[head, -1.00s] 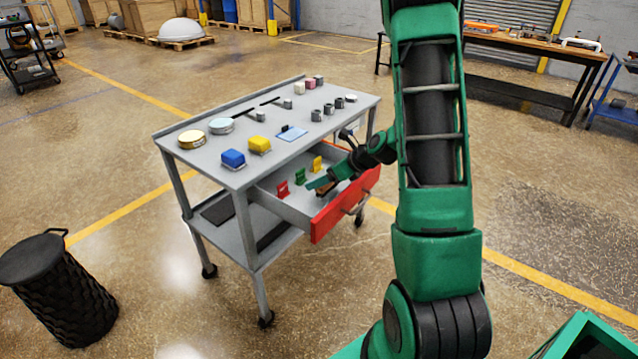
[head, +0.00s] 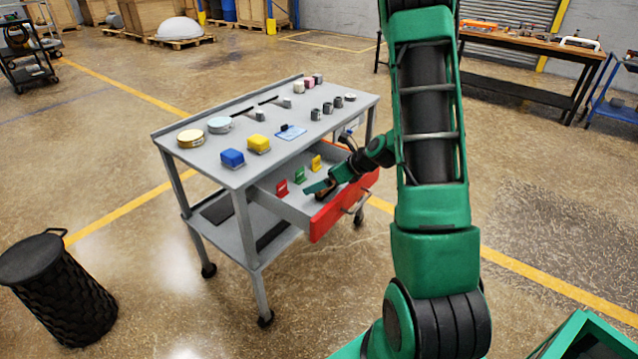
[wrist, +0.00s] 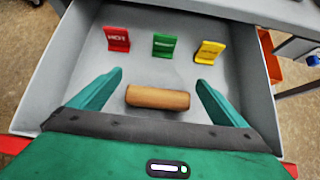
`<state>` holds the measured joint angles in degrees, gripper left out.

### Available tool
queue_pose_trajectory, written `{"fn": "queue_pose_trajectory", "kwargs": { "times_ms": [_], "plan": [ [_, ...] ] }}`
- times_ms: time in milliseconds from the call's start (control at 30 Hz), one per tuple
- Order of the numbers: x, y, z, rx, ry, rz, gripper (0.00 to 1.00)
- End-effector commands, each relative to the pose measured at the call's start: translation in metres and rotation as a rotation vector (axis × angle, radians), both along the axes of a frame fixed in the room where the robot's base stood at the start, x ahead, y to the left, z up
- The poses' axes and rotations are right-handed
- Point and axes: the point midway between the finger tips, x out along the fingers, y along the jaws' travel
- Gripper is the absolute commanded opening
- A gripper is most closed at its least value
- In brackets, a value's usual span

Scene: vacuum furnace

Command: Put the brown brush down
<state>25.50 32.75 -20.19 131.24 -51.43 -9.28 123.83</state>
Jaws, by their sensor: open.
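The brown brush (wrist: 157,97) lies on the floor of the open drawer (wrist: 85,53), between the two fingers of my gripper (wrist: 158,88) in the wrist view. The fingers are spread, with a gap on each side of the brush. Only its tan, block-like top shows. In the head view the brush (head: 325,194) is a small brown patch beside my gripper (head: 318,187), which reaches into the drawer.
Red (wrist: 117,38), green (wrist: 164,45) and yellow (wrist: 209,52) upright tags stand in the drawer beyond the brush. The red drawer front (head: 343,205) is near my gripper. The grey cart top (head: 218,171) holds several blocks, tins and small cylinders.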

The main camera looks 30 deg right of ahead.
Motion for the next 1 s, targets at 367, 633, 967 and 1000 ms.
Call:
{"fn": "queue_pose_trajectory", "kwargs": {
  "times_ms": [367, 633, 967, 1000],
  "plan": [
    [-0.045, -0.018, 0.047, -0.001, -0.003, -0.004, 0.96],
    [-0.073, -0.028, 0.072, -0.001, 0.0, -0.003, 0.96],
    [-0.095, -0.013, 0.086, -0.155, 0.018, 0.175, 0.96],
    [-0.102, -0.007, 0.089, -0.218, 0.025, 0.249, 0.96]
  ]
}}
